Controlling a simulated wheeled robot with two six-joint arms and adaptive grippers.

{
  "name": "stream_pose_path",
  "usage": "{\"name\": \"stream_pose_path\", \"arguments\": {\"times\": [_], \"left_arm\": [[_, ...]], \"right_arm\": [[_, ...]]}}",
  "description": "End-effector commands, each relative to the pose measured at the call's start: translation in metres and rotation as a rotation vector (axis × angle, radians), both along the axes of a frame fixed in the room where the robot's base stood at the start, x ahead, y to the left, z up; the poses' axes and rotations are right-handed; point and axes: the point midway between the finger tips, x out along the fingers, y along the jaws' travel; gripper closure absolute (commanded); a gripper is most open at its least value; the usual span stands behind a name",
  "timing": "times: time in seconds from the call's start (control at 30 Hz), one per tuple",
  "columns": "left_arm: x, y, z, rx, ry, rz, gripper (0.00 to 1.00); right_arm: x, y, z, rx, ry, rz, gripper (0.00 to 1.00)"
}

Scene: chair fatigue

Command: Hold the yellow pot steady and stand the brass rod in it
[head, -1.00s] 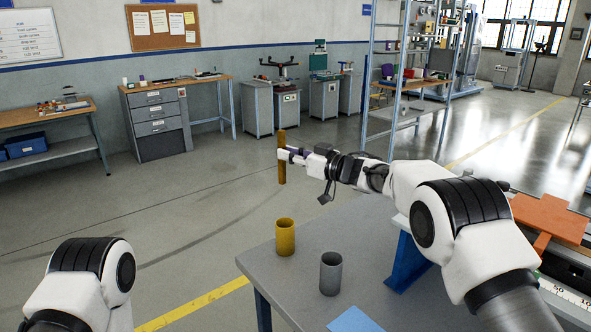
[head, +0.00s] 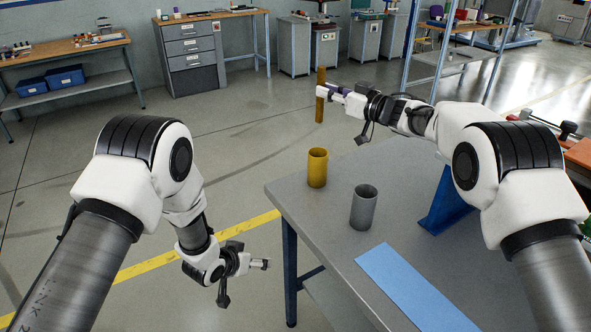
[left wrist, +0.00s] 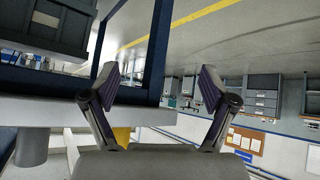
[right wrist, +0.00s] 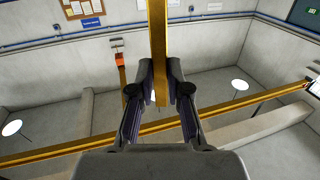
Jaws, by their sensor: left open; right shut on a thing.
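The yellow pot (head: 317,168) stands upright near the table's far left corner in the head view. A yellow patch of it (left wrist: 122,134) shows behind a finger in the left wrist view. My right gripper (head: 326,93) is shut on the brass rod (head: 320,108) and holds it upright, above and beyond the pot. In the right wrist view the rod (right wrist: 157,35) runs between the closed fingers (right wrist: 158,85). My left gripper (head: 264,264) is open and empty, left of the table edge and apart from the pot; its spread fingers (left wrist: 155,85) show in the left wrist view.
A grey pot (head: 363,210) stands on the grey table (head: 340,235), right of and nearer than the yellow pot. A blue flat strip (head: 410,290) lies in front. A blue stand (head: 448,205) is at the right. Open floor lies left of the table.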

Motion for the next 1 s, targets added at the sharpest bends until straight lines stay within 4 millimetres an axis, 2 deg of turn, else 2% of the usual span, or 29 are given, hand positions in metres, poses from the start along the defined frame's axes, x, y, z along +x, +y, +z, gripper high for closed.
{"name": "stream_pose_path", "arguments": {"times": [0.03, 0.1, 0.2, 0.3, 0.43, 0.5, 0.6, 0.77, 1.0], "left_arm": [[0.026, -0.011, 0.023, -0.008, -0.065, -0.031, 0.15], [0.06, -0.027, 0.056, -0.02, -0.153, -0.075, 0.15], [0.1, -0.051, 0.106, -0.032, -0.268, -0.138, 0.15], [0.124, -0.078, 0.147, -0.049, -0.345, -0.189, 0.15], [0.139, -0.099, 0.181, -0.059, -0.402, -0.23, 0.15], [0.143, -0.104, 0.188, -0.063, -0.415, -0.238, 0.15], [0.149, -0.109, 0.187, -0.063, -0.419, -0.241, 0.15], [0.17, -0.122, 0.176, -0.064, -0.418, -0.242, 0.15], [0.211, -0.147, 0.155, -0.063, -0.417, -0.24, 0.15]], "right_arm": [[0.0, 0.0, 0.001, 0.0, -0.001, 0.0, 1.0], [0.0, 0.0, 0.001, 0.0, -0.001, 0.0, 1.0], [0.0, 0.0, 0.001, 0.0, -0.001, 0.0, 1.0], [0.0, 0.0, 0.001, 0.001, -0.002, 0.0, 1.0], [0.0, 0.0, 0.001, 0.001, -0.002, 0.0, 1.0], [0.0, 0.0, 0.001, 0.001, -0.002, 0.0, 1.0], [0.0, 0.0, 0.001, 0.0, -0.001, 0.0, 1.0], [0.0, 0.0, 0.001, 0.0, -0.001, 0.0, 1.0], [0.0, 0.0, 0.001, 0.001, -0.002, 0.0, 1.0]]}}
